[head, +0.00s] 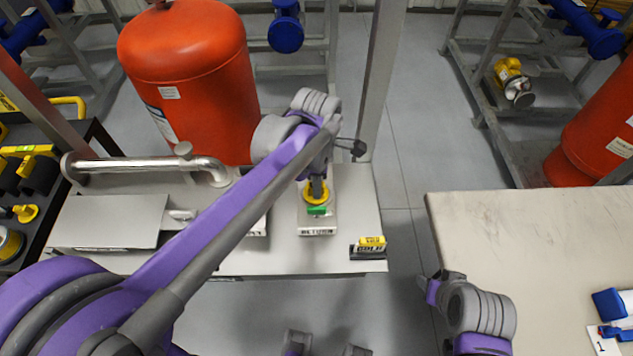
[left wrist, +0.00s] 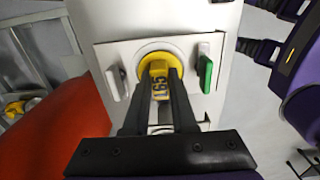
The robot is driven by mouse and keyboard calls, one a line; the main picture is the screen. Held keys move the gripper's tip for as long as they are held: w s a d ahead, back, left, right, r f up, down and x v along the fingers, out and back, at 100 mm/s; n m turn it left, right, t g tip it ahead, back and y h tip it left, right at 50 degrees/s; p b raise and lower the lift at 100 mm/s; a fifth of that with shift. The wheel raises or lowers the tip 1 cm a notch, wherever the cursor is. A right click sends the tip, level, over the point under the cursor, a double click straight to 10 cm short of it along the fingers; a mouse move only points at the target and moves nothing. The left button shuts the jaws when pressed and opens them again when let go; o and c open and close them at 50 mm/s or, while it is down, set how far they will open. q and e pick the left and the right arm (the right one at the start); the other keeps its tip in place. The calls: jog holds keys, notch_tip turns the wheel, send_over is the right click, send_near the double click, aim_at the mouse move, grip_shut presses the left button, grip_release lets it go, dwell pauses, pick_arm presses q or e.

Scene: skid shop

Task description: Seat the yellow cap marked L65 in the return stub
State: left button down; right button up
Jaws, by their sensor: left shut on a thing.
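The yellow cap (left wrist: 158,68) has dark lettering, upside down in the left wrist view and hard to read. It also shows in the head view (head: 316,196). My left gripper (left wrist: 158,90) is shut on the cap, pointing down at it. The cap is within a pale round ring (left wrist: 143,60), apparently the return stub, on a white plate (left wrist: 105,55). The fingers hide part of the cap, and I cannot tell how deep it sits. Of my right arm, a grey and purple part (head: 470,310) shows at the lower right; its finger state is unclear.
A green lever (left wrist: 205,74) and a white lever (left wrist: 117,83) flank the ring. A small black and yellow block (head: 371,243) lies at the bench's right edge. An orange tank (head: 190,75) and bent steel pipe (head: 140,164) stand left. The right table (head: 530,235) is mostly clear.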

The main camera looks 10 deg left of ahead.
pick_arm(q)
jog(key=c, duration=0.6)
grip_release()
jog(key=shift+c, duration=0.2)
jog(key=shift+c, duration=0.8)
jog(key=shift+r, duration=0.1)
pick_arm(e)
jog(key=shift+r, duration=0.1)
pick_arm(q)
jog(key=shift+r+p, duration=2.4)
jog(key=shift+r, duration=1.55)
pick_arm(e)
notch_tip(320, 180, up, 6)
jog(key=w, duration=0.2)
